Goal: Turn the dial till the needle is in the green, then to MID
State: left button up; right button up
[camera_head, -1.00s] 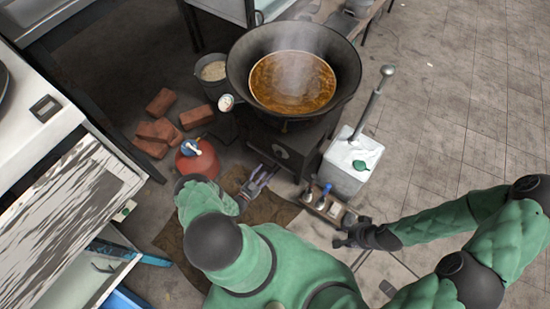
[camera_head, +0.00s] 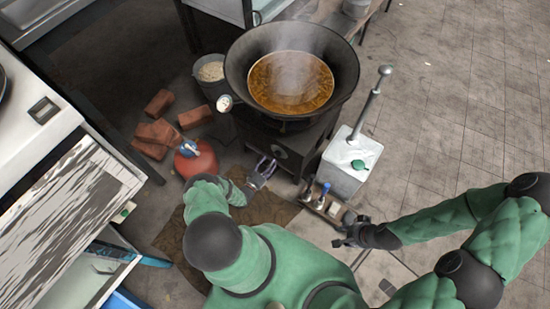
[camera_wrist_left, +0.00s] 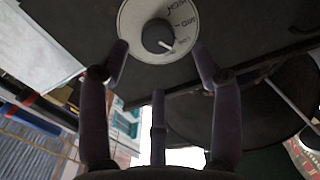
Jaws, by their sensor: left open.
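The dial (camera_wrist_left: 158,36) shows in the left wrist view as a dark round knob on a pale disc marked HIGH, MID and LOW. Its white pointer line points to the lower right, close to the LOW mark. In the head view the dial (camera_head: 280,153) is on the dark stove front. My left gripper (camera_head: 263,168) is open just in front of the stove, a little left of and below the dial. In the wrist view its fingers (camera_wrist_left: 160,58) spread on either side of the dial, apart from it. A round gauge (camera_head: 224,103) sits at the wok's left rim; its needle is too small to read. My right gripper (camera_head: 352,226) is low at the right.
A steaming wok (camera_head: 241,85) of brown liquid stands on the stove. A red gas cylinder (camera_head: 200,163) and loose bricks (camera_head: 158,134) are at the left. A white box with a lever (camera_head: 345,168) and a small rack of bottles (camera_head: 322,205) are at the right.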

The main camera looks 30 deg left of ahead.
aim_at(276, 155)
pick_arm(q)
jog(key=shift+w+d+b, duration=0.2)
jog(key=shift+w+b, duration=0.25)
jog(key=shift+w, duration=2)
